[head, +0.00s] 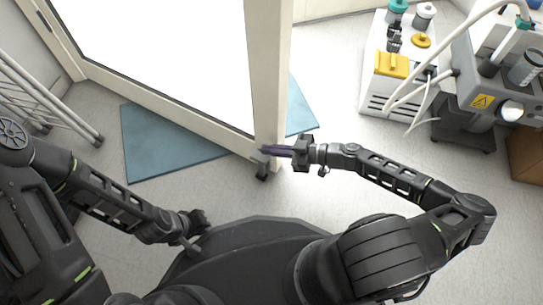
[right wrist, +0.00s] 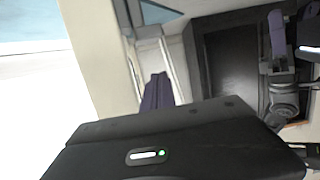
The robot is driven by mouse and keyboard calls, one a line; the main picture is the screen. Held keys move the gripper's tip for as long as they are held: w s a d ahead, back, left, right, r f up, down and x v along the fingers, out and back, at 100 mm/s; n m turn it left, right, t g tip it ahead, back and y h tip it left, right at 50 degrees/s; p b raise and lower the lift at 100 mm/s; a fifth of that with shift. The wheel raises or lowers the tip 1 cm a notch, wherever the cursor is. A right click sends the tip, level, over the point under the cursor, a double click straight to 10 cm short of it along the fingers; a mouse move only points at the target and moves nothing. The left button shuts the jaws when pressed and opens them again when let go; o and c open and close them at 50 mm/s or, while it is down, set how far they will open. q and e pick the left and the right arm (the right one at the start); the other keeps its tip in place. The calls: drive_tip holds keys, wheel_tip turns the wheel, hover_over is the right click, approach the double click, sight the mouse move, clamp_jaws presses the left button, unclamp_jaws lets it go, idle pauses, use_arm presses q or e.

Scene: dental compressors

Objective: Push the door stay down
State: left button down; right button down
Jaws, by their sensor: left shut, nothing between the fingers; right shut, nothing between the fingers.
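The door (head: 255,70) is a cream-framed glass door standing ajar. A small dark door stay (head: 262,171) sits at the foot of its free edge, near the floor. My right gripper (head: 267,150) is shut, with purple fingers pointing left right at the lower door edge, just above the stay; I cannot tell whether they touch it. In the right wrist view the shut purple fingers (right wrist: 157,92) show beside the pale door edge (right wrist: 92,45); the stay cannot be made out there. My left gripper (head: 198,220) is shut and empty, low at the left, away from the door.
A blue mat (head: 160,145) lies on the floor under the door. A white cabinet (head: 378,95) with yellow and teal items and a grey machine (head: 480,100) stand at the right. A metal rack (head: 50,105) stands at the left. Grey floor around the stay is clear.

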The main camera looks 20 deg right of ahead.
drive_tip(key=p+v, duration=0.2)
drive_tip(key=v, duration=0.6)
drive_tip(key=shift+d, duration=0.45)
